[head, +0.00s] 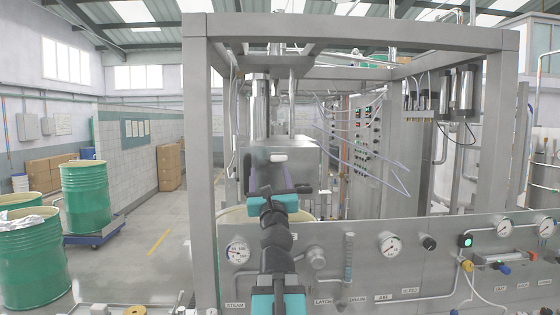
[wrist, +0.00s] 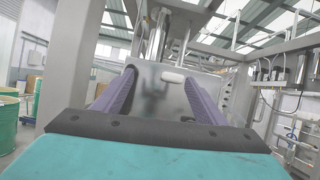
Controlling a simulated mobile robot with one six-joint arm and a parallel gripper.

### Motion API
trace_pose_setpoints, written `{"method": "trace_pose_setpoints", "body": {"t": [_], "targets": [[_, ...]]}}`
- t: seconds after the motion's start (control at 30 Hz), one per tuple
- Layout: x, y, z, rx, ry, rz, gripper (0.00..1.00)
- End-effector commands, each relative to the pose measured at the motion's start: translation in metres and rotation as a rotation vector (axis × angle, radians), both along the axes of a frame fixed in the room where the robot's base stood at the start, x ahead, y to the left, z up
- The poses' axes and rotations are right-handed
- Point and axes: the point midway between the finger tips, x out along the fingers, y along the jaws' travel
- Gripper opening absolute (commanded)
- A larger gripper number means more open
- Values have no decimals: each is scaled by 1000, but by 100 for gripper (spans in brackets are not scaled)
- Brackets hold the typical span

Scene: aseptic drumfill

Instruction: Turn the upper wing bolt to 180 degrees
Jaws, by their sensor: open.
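My gripper (wrist: 158,78) is open, with its two purple-grey fingers spread apart in the wrist view. Between and beyond the fingertips is the front of a steel box (wrist: 168,100). A small pale rounded piece (wrist: 172,77) shows near the top of that box; I cannot tell whether it is the upper wing bolt. In the head view my gripper (head: 277,158) is in front of the steel box (head: 304,160), inside the metal frame. My arm and gripper cover part of the box there. No wing bolt can be made out clearly in the head view.
A steel panel with gauges (head: 389,245), valves and a green-lit button (head: 465,241) runs across the front. Thick frame posts (head: 200,150) stand left and right of the box. Thin hoses (head: 375,175) hang at right. Green drums (head: 86,197) stand at left.

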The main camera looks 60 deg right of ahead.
Motion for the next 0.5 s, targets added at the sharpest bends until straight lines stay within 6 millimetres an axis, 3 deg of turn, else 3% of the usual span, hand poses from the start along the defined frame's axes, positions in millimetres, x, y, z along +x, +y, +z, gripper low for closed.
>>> {"method": "trace_pose_setpoints", "body": {"t": [0.03,0.3,0.5], "targets": [[-7,-1,9,-1,-22,-3,66],[-28,-20,-30,71,-41,-5,66],[-31,-23,-29,75,-42,-8,66]]}}
